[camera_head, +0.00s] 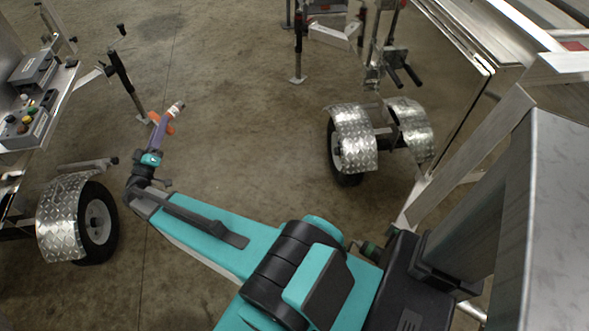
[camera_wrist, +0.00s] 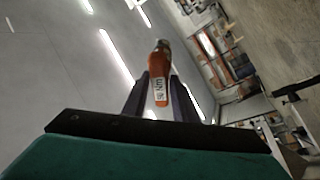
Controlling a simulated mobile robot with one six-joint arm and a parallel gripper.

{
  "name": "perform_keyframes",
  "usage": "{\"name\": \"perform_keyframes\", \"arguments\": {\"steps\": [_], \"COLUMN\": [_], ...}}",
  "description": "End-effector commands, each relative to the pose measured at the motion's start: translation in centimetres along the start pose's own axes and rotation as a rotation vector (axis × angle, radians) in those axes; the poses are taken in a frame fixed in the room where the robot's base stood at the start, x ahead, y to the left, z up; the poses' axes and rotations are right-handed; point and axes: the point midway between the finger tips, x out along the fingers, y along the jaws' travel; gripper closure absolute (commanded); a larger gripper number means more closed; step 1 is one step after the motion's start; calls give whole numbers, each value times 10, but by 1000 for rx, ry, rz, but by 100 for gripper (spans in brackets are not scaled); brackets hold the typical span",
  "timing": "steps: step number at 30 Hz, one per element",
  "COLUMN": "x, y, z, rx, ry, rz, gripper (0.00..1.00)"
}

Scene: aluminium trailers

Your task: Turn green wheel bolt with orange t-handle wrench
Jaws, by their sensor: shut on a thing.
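The orange t-handle wrench (camera_head: 169,128) is held at the end of my outstretched arm, well above the floor, with a metallic socket end pointing up and right. My gripper (camera_head: 160,127) is shut on it. In the wrist view the orange wrench (camera_wrist: 160,68) stands between the two dark fingers of my gripper (camera_wrist: 160,88), with a white printed label facing the camera. The wheel of the left trailer (camera_head: 97,222) and the wheel of the right trailer (camera_head: 337,150) both show, apart from the wrench. I cannot make out a green bolt on either.
Diamond-plate fenders (camera_head: 60,218) cover the wheels. A control box with coloured buttons (camera_head: 22,127) sits on the left trailer. A support leg (camera_head: 126,85) stands behind the wrench. The concrete floor (camera_head: 235,110) between the trailers is clear. An aluminium frame rises close on the right.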

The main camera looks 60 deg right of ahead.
Motion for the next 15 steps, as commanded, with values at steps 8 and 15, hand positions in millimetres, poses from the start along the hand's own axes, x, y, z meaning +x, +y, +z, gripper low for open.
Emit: {"name": "perform_keyframes", "arguments": {"steps": [8,15], "x": [41,73], "y": [-36,-58], "z": [92,170], "rx": [-181,-338], "ry": [-95,-186], "rz": [31,39], "gripper": [100,100]}}
